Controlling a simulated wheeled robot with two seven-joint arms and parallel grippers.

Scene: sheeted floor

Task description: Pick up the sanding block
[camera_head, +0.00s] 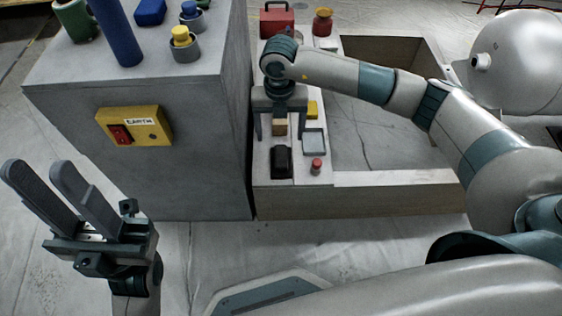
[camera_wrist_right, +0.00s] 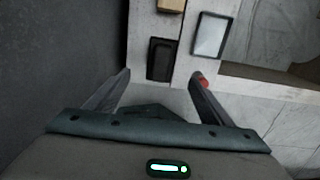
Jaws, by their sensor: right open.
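A small tan block (camera_head: 279,128) looks most like the sanding block, though its surface is too small to be sure. It lies on the pale ledge and also shows at the top edge of the right wrist view (camera_wrist_right: 171,5). My right gripper (camera_head: 279,137) is open above the ledge, pointing down. In the head view its fingers frame the tan block; in the right wrist view the black case (camera_wrist_right: 160,60) lies between and beyond the fingertips. The gripper holds nothing. My left gripper (camera_head: 38,168) is open and empty at the lower left, fingers up.
A yellow block (camera_head: 312,109), a grey-framed plate (camera_head: 314,142) and a red-topped item (camera_head: 317,166) lie close by on the ledge (camera_head: 262,181). A tall grey cabinet (camera_head: 190,170) stands close on the left. A red toolbox (camera_head: 277,20) is at the back.

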